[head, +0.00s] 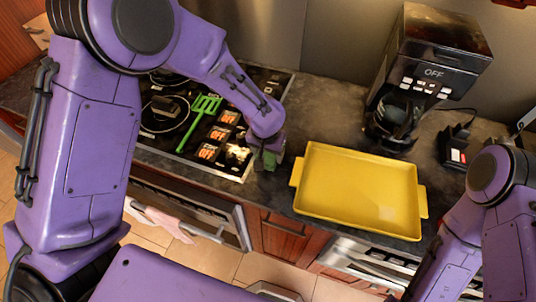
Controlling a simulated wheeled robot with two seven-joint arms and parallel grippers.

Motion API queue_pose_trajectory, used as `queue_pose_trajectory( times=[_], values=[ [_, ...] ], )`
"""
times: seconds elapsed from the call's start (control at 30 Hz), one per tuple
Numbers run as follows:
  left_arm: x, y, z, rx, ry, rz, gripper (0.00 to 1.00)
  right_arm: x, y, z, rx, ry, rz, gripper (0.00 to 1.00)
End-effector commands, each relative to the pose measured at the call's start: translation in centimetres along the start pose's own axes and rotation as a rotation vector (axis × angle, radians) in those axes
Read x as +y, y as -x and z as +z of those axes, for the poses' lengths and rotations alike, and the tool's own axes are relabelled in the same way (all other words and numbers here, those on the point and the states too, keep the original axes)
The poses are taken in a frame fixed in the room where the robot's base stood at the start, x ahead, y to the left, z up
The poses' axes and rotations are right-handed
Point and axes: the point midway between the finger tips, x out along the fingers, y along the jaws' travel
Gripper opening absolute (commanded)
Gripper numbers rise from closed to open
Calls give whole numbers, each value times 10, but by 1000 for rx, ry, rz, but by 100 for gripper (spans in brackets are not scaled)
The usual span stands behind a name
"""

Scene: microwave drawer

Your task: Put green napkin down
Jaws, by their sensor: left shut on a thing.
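My left arm reaches from the left across the cooktop. My left gripper (267,154) is over the counter strip between the cooktop and the yellow tray, shut on a small dark green thing, which looks like the green napkin (268,160). Most of the napkin is hidden by the gripper, and I cannot tell whether it touches the counter. My right arm shows at the lower right; its gripper is not in view.
The empty yellow tray (358,190) lies on the dark counter right of the left gripper. A coffee maker (425,75) stands behind it. A green slotted spatula (200,120) lies on the cooktop (240,162). A pink cloth (168,222) hangs on the oven handle.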

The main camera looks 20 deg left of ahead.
Motion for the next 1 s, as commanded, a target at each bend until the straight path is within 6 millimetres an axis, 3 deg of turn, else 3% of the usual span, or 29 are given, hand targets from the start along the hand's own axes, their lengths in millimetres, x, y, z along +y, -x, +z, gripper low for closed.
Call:
queue_pose_trajectory(
  times=[0.2,0.5,0.53,0.6,1.0],
  values=[
    [0,-30,5,-2,0,0,30,1,6,-2,-1,0,1,43],
    [0,-33,6,-1,0,0,30,0,4,-1,0,0,0,43],
    [0,-33,6,-1,1,0,75,0,4,-2,0,0,0,43],
    [0,-32,6,-1,0,-1,94,0,5,-2,-1,0,0,43],
    [-3,-32,6,-3,2,-5,94,1,5,-2,-1,0,0,43]
  ],
)
